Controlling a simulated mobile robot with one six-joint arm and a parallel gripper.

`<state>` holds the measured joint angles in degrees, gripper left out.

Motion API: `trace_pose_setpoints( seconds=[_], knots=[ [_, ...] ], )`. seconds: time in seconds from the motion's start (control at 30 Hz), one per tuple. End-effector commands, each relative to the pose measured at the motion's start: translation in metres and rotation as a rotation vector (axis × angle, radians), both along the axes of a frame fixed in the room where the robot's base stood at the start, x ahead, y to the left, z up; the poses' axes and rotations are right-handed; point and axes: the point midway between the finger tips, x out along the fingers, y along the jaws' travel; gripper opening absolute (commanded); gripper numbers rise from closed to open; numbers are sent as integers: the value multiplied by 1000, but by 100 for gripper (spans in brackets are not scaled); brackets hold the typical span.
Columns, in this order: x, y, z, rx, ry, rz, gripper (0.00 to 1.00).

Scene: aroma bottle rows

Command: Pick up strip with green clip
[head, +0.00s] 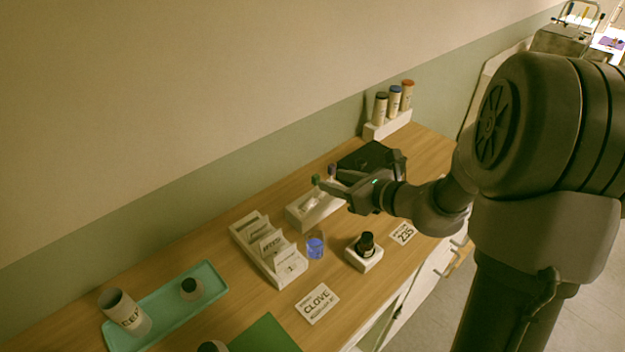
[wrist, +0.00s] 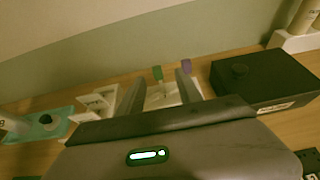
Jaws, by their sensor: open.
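The strip with the green clip (head: 315,180) stands upright in a white holder (head: 298,222). In the wrist view the green clip (wrist: 157,73) shows beyond and between my fingers. A purple clip (head: 332,170) stands close by in the same holder, and in the wrist view it (wrist: 186,65) is near my right finger. My gripper (head: 324,186) is open and over the holder, close to the green clip. The fingers (wrist: 160,88) show a gap with nothing visibly clamped. The lower part of the strip is hard to make out, and contact cannot be told.
A black box (head: 370,157) stands right behind my gripper. A white card rack (head: 268,262) and a blue glass (head: 316,247) are to the left and front. A dark bottle (head: 366,243) sits in a white block. A teal tray (head: 165,310) lies farther left.

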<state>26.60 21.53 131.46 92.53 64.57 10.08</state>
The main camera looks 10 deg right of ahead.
Motion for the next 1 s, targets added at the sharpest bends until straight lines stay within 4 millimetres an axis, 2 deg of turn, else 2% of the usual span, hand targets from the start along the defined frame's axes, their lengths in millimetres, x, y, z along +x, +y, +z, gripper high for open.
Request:
trace_pose_setpoints(
  seconds=[0.03, 0.1, 0.27, 0.5, 0.77, 0.87, 1.0],
  knots=[
    [10, 8, -9, 0, 1, 5, 42],
    [24, 16, -15, 0, 1, 4, 42],
    [40, 25, -21, -2, 0, 4, 42],
    [72, 50, -41, -2, 0, 4, 42],
    [79, 52, -41, -2, 0, 3, 42],
    [78, 52, -41, -2, 0, 3, 26],
    [78, 52, -41, -2, 0, 3, 0]
  ],
)
